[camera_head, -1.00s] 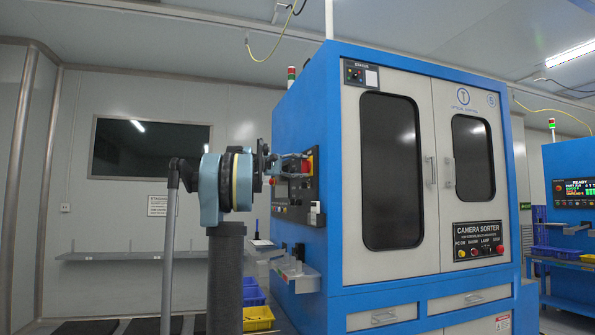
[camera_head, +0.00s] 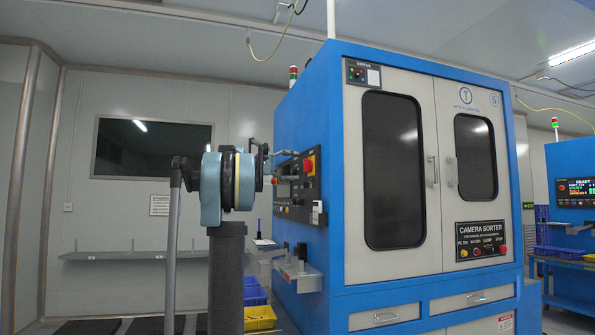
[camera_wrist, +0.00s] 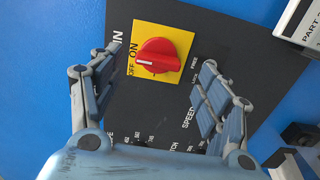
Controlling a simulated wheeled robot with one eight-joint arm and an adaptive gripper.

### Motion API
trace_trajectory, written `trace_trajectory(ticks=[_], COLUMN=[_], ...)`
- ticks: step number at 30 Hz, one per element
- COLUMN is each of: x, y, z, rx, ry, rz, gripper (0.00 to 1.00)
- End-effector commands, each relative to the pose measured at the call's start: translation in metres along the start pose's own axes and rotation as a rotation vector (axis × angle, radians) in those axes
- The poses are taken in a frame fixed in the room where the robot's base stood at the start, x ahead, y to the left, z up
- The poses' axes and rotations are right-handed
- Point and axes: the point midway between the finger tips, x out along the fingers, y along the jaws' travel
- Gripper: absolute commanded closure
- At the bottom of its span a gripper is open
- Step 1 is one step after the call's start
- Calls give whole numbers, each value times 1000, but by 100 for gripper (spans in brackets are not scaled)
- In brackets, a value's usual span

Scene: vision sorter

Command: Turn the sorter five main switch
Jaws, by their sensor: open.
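The main switch (camera_wrist: 158,54) is a red round knob on a yellow square plate (camera_wrist: 185,40) in the upper middle of the wrist view. Its white mark points left, toward the ON and OFF lettering. In the head view the switch (camera_head: 309,166) shows on the side panel of the blue sorter (camera_head: 335,260), which bears the number 5. My gripper (camera_wrist: 162,59) is open and empty. Its two fingers stand apart to the left and right of the knob, with a gap on each side.
The dark control panel (camera_wrist: 230,70) carries more labels and controls below the switch. A white-framed device (camera_wrist: 300,22) juts in at upper right. A clear shelf (camera_head: 298,274) sticks out below the panel. Yellow and blue bins (camera_head: 258,317) stand low beside the sorter.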

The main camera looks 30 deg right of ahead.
Motion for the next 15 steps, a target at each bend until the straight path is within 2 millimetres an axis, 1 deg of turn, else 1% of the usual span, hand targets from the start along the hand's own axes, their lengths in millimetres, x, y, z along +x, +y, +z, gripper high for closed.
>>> trace_trajectory(ticks=[1, 7, 12, 15], x=[-12, -48, -68, -74], y=[0, -1, -1, -1], z=[-1, -2, -2, -1], rx=[0, 0, 0, 0], ry=[5, 4, 3, 1], rz=[0, 0, 0, 0], gripper=[30, 30, 30, 30])
